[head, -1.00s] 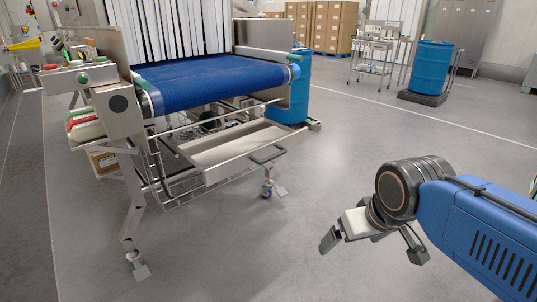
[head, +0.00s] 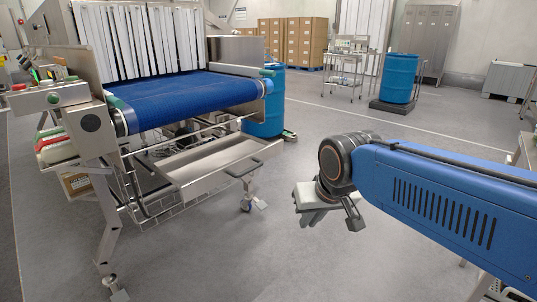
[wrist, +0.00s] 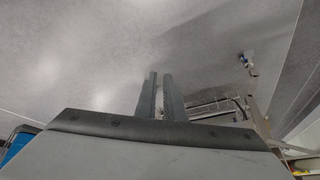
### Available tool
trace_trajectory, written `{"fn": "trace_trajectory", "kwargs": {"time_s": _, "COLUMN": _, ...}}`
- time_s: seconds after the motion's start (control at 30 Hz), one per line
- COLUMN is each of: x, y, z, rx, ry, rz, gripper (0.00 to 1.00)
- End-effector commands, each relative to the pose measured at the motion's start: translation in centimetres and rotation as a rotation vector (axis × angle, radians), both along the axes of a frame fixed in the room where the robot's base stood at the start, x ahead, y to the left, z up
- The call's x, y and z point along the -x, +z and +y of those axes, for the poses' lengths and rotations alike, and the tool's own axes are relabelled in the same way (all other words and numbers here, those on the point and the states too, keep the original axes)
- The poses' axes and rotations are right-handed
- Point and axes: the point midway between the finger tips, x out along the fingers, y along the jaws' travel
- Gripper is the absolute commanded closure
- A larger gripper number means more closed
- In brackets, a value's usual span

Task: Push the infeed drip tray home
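The infeed drip tray (head: 207,160) is a shallow steel tray under the infeed end of the blue conveyor belt (head: 185,98). It sticks out past the belt's end toward me.
A control box (head: 92,122) stands left of the belt. A blue drum (head: 266,112) stands behind the tray. The floor between tray and gripper is clear.

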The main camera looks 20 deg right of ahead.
Motion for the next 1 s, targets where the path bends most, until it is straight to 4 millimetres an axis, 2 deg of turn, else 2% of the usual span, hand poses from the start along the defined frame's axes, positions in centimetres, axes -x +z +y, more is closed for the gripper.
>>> {"fn": "trace_trajectory", "kwargs": {"time_s": 0.03, "x": -2.0, "y": 1.0, "z": -0.4, "rx": -0.016, "ry": -0.05, "rz": -0.01, "gripper": 1.0}}
{"fn": "trace_trajectory", "kwargs": {"time_s": 0.3, "x": -12.3, "y": 5.1, "z": -3.0, "rx": -0.122, "ry": -0.327, "rz": -0.09, "gripper": 1.0}}
{"fn": "trace_trajectory", "kwargs": {"time_s": 0.6, "x": -23.3, "y": 7.9, "z": -6.5, "rx": -0.248, "ry": -0.601, "rz": -0.183, "gripper": 1.0}}
{"fn": "trace_trajectory", "kwargs": {"time_s": 0.7, "x": -25.8, "y": 8.4, "z": -7.4, "rx": -0.28, "ry": -0.664, "rz": -0.206, "gripper": 1.0}}
{"fn": "trace_trajectory", "kwargs": {"time_s": 0.8, "x": -27.3, "y": 8.6, "z": -8.0, "rx": -0.3, "ry": -0.701, "rz": -0.221, "gripper": 1.0}}
{"fn": "trace_trajectory", "kwargs": {"time_s": 1.0, "x": -28.5, "y": 8.3, "z": -8.4, "rx": -0.313, "ry": -0.723, "rz": -0.23, "gripper": 1.0}}
